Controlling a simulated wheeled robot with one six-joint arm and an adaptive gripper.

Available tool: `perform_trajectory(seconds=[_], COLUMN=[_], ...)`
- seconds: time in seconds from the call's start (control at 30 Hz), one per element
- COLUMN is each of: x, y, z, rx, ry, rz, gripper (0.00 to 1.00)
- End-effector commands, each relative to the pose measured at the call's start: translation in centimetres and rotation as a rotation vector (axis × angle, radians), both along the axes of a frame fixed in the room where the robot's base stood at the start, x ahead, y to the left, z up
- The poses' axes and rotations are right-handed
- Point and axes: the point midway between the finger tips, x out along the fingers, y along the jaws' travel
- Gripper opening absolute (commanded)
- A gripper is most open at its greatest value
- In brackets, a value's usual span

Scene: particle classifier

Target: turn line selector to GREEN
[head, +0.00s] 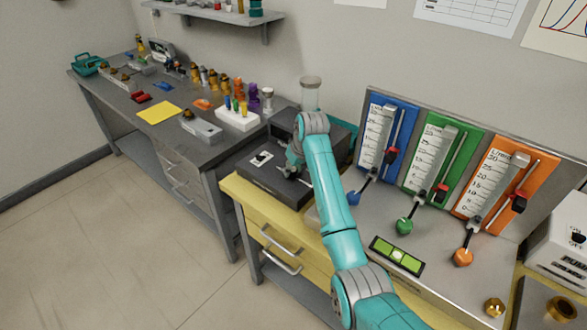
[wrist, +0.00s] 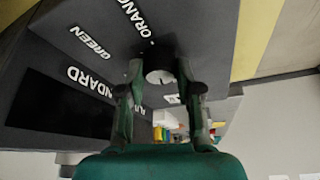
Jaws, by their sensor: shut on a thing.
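The line selector is a dark knob (wrist: 158,62) on the face of a dark grey box (wrist: 95,75). White labels on the box, upside down in the wrist view, read ORANGE (wrist: 133,18) and GREEN (wrist: 90,43); a larger one ends in "NDARD". My gripper (wrist: 160,72) has a finger on each side of the knob and is shut on it. The knob's pointer is hidden, so I cannot tell its setting. In the head view my gripper (head: 292,171) is down at the box (head: 272,184), and the knob is hidden behind it.
Blue (head: 379,139), green (head: 436,157) and orange (head: 493,181) flowmeter panels stand right of my arm, with coloured knobs before them. A grey bench (head: 130,115) on the left holds bottles and trays.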

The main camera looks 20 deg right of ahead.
Motion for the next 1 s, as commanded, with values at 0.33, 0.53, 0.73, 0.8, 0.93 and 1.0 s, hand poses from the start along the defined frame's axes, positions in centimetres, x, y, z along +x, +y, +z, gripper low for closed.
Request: perform_trajectory(seconds=[0.33,0.53,0.73,0.8,0.93,1.0], x=[-0.05,-0.02,0.05,0.06,0.11,0.13], y=[0.31,0.44,0.57,0.56,0.68,0.70], z=[-0.04,-0.01,0.03,0.01,0.03,0.04], rx=[-0.001,0.000,-0.001,-0.001,-0.001,-0.002], ry=[-0.001,0.000,-0.001,-0.001,0.000,0.001], rz=[-0.320,-0.509,-0.700,-0.767,-0.890,-0.956], gripper=[0.00,0.00,0.00,0.00,0.00,0.00])
